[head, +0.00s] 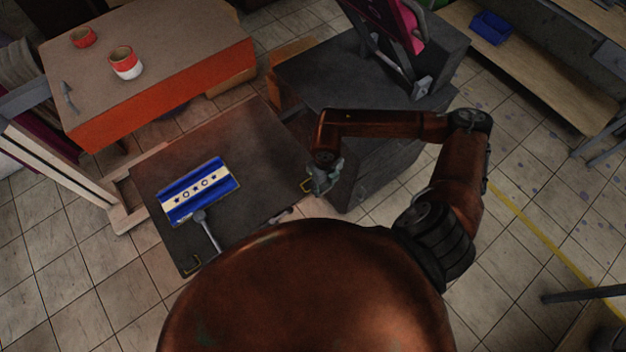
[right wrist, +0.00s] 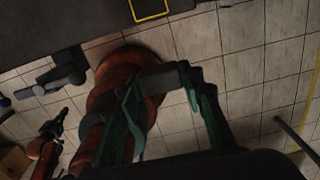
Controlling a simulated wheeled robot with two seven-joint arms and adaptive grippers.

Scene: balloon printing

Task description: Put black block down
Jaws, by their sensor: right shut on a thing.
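My right gripper (head: 322,180) is at the right front edge of the dark worktable (head: 255,150), beside a yellow corner outline (head: 305,185). In the right wrist view, its green-grey fingers (right wrist: 168,92) are shut on the dark block (right wrist: 160,78), which lies between their tips. The block looks clear of the table there, over the floor and my copper body. A yellow outline (right wrist: 150,8) shows on the table at the top of that view. My left gripper is not seen in the head view; a small dark shape at lower left in the wrist view may be it.
A blue and cream printed panel (head: 200,190) lies on the worktable, with a grey-handled tool (head: 207,230) at its front edge. A second yellow outline (head: 192,265) marks the front left corner. A dark cabinet (head: 385,165) stands close to the right. The table's middle is clear.

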